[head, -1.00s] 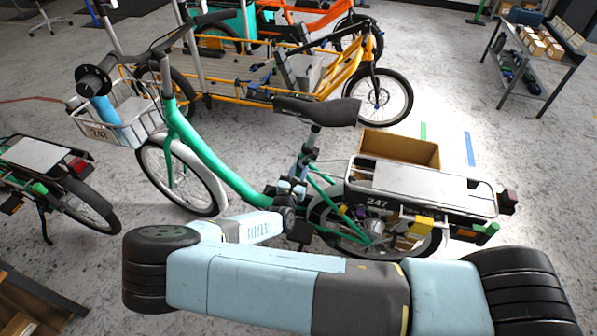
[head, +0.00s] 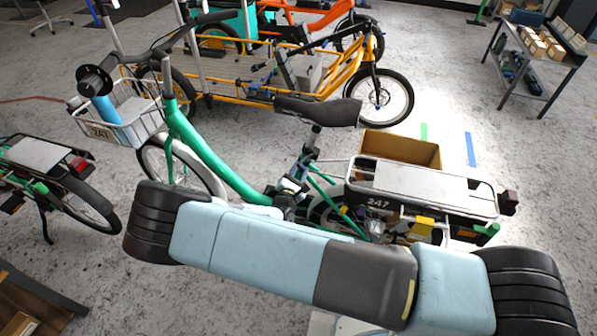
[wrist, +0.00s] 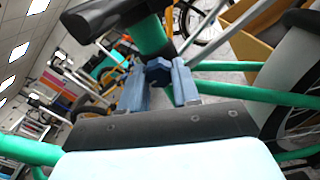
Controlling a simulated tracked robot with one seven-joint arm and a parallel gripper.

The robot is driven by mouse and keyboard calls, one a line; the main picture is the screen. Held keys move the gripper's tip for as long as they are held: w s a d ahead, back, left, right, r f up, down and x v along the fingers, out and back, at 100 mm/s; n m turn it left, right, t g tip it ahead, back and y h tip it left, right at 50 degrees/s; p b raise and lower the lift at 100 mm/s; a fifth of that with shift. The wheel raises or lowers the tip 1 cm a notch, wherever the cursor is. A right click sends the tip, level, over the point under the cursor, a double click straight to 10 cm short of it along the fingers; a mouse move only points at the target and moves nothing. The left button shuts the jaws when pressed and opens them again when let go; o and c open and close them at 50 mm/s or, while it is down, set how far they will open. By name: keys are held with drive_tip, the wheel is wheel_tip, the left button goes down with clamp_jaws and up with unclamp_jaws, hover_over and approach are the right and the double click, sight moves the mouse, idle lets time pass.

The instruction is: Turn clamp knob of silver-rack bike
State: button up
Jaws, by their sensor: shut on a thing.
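The green bike (head: 225,178) with the silver rear rack (head: 420,185) stands upright, numbered 247. Its dark blue clamp knob (wrist: 158,70) is on the green tube below the saddle (head: 318,110). In the wrist view, my gripper (wrist: 159,80) has its two blue fingers on either side of the knob and is shut on it. In the head view, the gripper is small beside the seat tube, and my own arm hides much of the wrist and the bike's lower middle. The knob's turn angle cannot be read.
A cardboard box (head: 400,148) stands behind the rack. A yellow cargo bike (head: 345,75) is farther back, and another bike (head: 50,175) is at the left. A grey shelf table (head: 530,60) is at the far right.

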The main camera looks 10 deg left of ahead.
drive_tip(key=o, duration=1.1)
drive_tip(key=shift+c, duration=0.2)
drive_tip(key=s+a, duration=0.1)
drive_tip(key=s, duration=1.2)
drive_tip(key=shift+s, duration=0.4)
drive_tip(key=shift+f, duration=0.1)
